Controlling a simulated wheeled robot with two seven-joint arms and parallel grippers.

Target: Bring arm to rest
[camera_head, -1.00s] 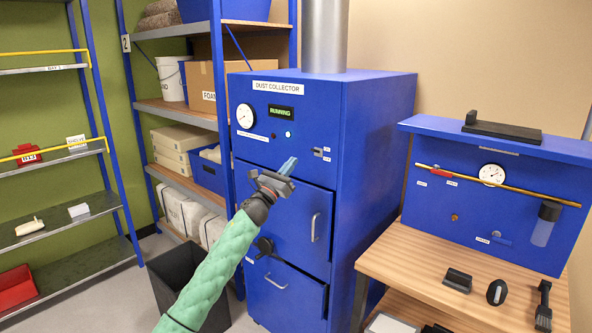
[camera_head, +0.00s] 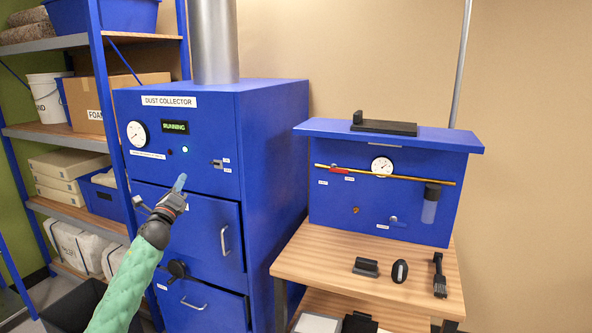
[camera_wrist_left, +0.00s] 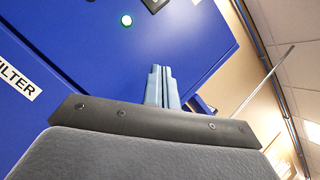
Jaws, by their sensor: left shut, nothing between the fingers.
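My left gripper (camera_head: 180,183) is raised in front of the blue dust collector (camera_head: 272,150), on an arm in a green padded sleeve. Its blue fingers are together with nothing between them, and they also show in the left wrist view (camera_wrist_left: 158,86). In the head view the fingertips overlap the cabinet front, below the lit green-white button (camera_head: 184,149). Whether they touch the cabinet cannot be told. The collector's display (camera_head: 175,127) reads RUNNING. My right gripper is in neither view.
A wooden bench (camera_head: 325,257) on the right carries a blue panel (camera_head: 340,206) with a gauge and several small black tools. Shelving (camera_head: 62,130) with boxes and a bucket stands at the left. A dark bin (camera_head: 72,306) is on the floor below my left arm.

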